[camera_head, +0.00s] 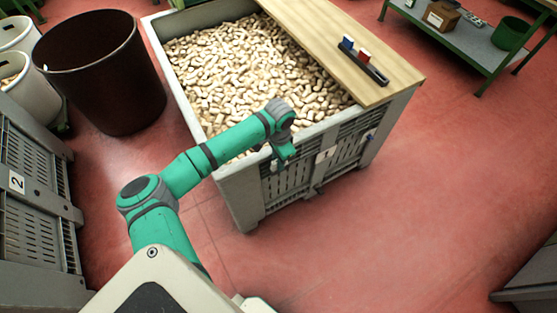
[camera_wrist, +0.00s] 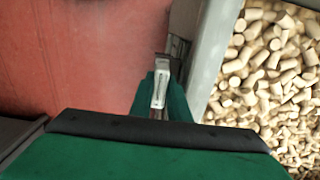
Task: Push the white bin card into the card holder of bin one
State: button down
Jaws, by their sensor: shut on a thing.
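The bin (camera_head: 240,195) is a grey slatted crate full of cork stoppers. My gripper (camera_head: 285,154) is low against the bin's front side, just below the rim. In the wrist view my gripper (camera_wrist: 160,104) is shut on a small, pale, upright piece, which looks like the white bin card (camera_wrist: 160,88) seen nearly edge-on. In the head view the arm hides most of this card. A pale patch (camera_head: 325,155) on the bin's front, right of my gripper, may be the card holder; I cannot tell. Whether the card touches a holder is not clear.
A dark barrel (camera_head: 105,75) stands left. A crate marked 2 (camera_head: 35,205) is at the left edge. Red floor (camera_head: 400,220) is clear in front.

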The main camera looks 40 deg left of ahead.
jog(key=shift+f, duration=0.25)
jog(key=c, duration=1.6)
grip_release()
notch_tip(320, 180, up, 11)
jog(key=shift+f, duration=0.1)
